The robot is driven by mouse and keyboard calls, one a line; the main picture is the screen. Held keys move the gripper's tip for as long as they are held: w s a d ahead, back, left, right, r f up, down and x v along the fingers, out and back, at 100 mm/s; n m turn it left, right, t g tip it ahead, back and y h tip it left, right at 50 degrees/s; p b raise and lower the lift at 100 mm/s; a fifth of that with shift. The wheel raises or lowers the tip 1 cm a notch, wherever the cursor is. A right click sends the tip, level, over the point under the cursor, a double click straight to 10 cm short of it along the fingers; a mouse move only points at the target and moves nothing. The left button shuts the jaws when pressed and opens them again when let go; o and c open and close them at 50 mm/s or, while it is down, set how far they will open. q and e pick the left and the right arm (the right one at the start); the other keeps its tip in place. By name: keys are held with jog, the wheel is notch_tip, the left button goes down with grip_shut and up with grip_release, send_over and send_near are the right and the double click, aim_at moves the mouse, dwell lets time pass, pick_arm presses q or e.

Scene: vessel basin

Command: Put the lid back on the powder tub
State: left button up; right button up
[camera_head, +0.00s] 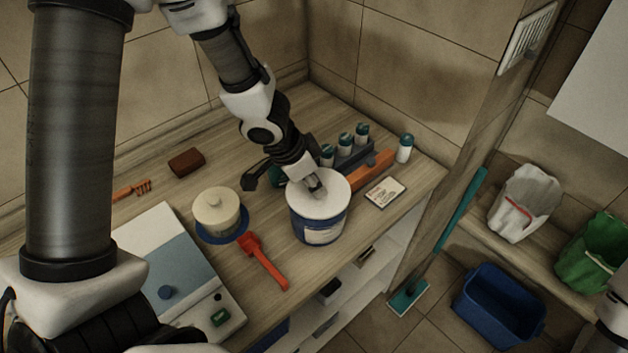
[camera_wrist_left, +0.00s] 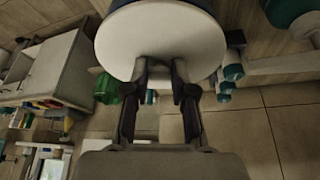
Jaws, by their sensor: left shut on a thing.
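The powder tub (camera_head: 318,229) is a blue and white round tub with a label, standing upright on the wooden counter. The white round lid (camera_head: 334,184) lies over its top and looks about level; I cannot tell whether it is fully seated. My left gripper (camera_head: 316,188) comes down from behind and is shut on the lid near its middle. In the left wrist view the lid (camera_wrist_left: 160,38) fills the top, with the fingers (camera_wrist_left: 161,70) at it and a blue edge of the tub behind. The tub's inside is hidden. My right gripper is out of view.
A red scoop (camera_head: 263,262) and a cream knobbed pot on a blue dish (camera_head: 222,238) are left of the tub. An orange object (camera_head: 372,172), a card (camera_head: 385,192) and a rack of teal-capped bottles (camera_head: 352,152) are close behind and right. A scale-like device (camera_head: 180,262) sits front left.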

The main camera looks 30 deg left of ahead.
pick_arm(q)
jog(key=o, duration=1.4)
notch_tip(320, 180, up, 7)
jog(key=p, duration=0.7)
jog(key=shift+r, duration=0.1)
grip_shut()
